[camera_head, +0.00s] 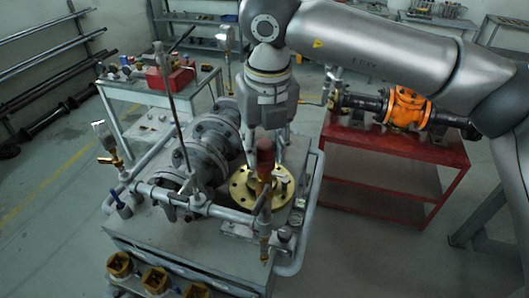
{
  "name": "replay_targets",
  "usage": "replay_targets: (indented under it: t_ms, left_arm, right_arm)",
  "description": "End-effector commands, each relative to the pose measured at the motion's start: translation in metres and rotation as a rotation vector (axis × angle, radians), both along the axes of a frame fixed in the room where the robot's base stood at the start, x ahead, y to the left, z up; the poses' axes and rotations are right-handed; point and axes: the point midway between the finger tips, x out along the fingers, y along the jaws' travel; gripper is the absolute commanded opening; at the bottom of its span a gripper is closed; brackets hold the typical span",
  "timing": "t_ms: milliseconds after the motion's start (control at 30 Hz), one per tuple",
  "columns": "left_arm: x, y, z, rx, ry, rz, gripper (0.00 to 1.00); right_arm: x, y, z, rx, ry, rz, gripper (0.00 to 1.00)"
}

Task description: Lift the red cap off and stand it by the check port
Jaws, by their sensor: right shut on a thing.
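The red cap (265,153) is upright above the brass flange (240,195) on the grey valve bench. My right gripper (266,150) points down from above and is shut on the cap, with a finger on either side of it. I cannot tell whether the cap still touches the fitting beneath it. The check port cannot be made out for certain among the small brass fittings around the flange. My left gripper is not in view.
Grey pipework (205,150) stands left of the flange, with a thin upright rod beside it. A pipe rail (313,200) edges the bench on the right. A red cart (400,160) with an orange valve (406,108) stands behind to the right. Brass blocks (156,280) line the front.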

Motion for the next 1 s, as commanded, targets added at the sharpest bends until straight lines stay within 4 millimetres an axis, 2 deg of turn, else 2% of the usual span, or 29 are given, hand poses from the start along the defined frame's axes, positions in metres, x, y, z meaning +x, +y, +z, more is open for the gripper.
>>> replay_targets:
  t_ms: [200,433,600,1000]
  left_arm:
    - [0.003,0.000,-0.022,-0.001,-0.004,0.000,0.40]
    - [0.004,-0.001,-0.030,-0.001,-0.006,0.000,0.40]
    - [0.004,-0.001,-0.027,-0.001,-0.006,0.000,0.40]
    - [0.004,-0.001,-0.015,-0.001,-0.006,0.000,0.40]
  right_arm:
    - [0.000,0.001,0.041,0.003,-0.006,-0.001,0.08]
    - [0.000,0.001,0.079,0.002,-0.004,0.000,0.08]
    - [0.000,0.000,0.094,0.001,-0.002,0.000,0.08]
    - [0.000,0.000,0.110,0.001,-0.002,0.001,0.08]
